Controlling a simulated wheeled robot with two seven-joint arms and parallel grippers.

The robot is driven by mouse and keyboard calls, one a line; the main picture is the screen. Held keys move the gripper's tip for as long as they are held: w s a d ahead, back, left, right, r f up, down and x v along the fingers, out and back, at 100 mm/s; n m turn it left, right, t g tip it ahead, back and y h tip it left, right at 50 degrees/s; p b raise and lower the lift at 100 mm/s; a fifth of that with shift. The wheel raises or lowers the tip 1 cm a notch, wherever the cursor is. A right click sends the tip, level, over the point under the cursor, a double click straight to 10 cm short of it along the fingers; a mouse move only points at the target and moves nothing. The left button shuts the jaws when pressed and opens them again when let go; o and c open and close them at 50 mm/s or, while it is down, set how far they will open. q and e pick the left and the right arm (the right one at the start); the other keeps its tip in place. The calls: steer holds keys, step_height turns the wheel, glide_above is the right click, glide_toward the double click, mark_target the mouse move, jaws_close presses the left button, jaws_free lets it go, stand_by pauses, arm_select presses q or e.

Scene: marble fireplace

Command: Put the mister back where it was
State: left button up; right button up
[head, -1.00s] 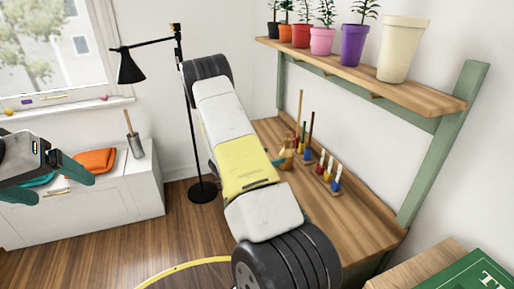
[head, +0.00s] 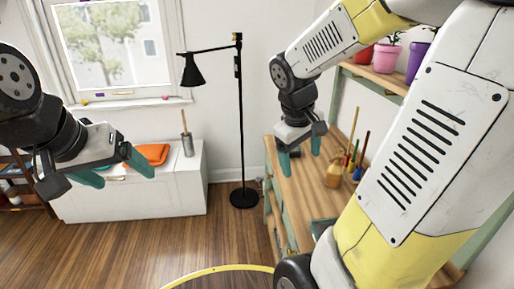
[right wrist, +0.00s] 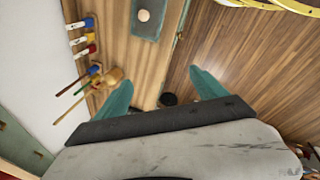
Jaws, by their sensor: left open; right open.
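The mister (head: 333,174), a small amber-gold bottle, stands on the wooden bench (head: 290,200) in front of the upright brushes. My right gripper (head: 300,156) is open and empty above the bench, left of the mister and apart from it. In the right wrist view the mister (right wrist: 114,76) shows beside the left finger, outside the space between the fingers (right wrist: 161,92). My left gripper (head: 116,172) is open and empty, in front of the white cabinet.
Brushes (head: 352,155) stand close behind the mister. A dark tray (right wrist: 148,22) with a pale round thing lies on the bench. Potted plants (head: 384,58) stand on the shelf above. A black floor lamp (head: 241,120) stands left of the bench. Wooden floor is open between.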

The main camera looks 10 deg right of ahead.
steer(key=s+a+r+m+t+y, duration=0.3)
steer(key=s+a+r, duration=0.4)
steer(key=a, duration=0.3)
steer(key=shift+s+a+m+t+y, duration=0.15)
steer(key=shift+a+m+t+y, duration=0.25)
steer(key=shift+y, duration=0.5)
steer(key=shift+r, duration=0.1)
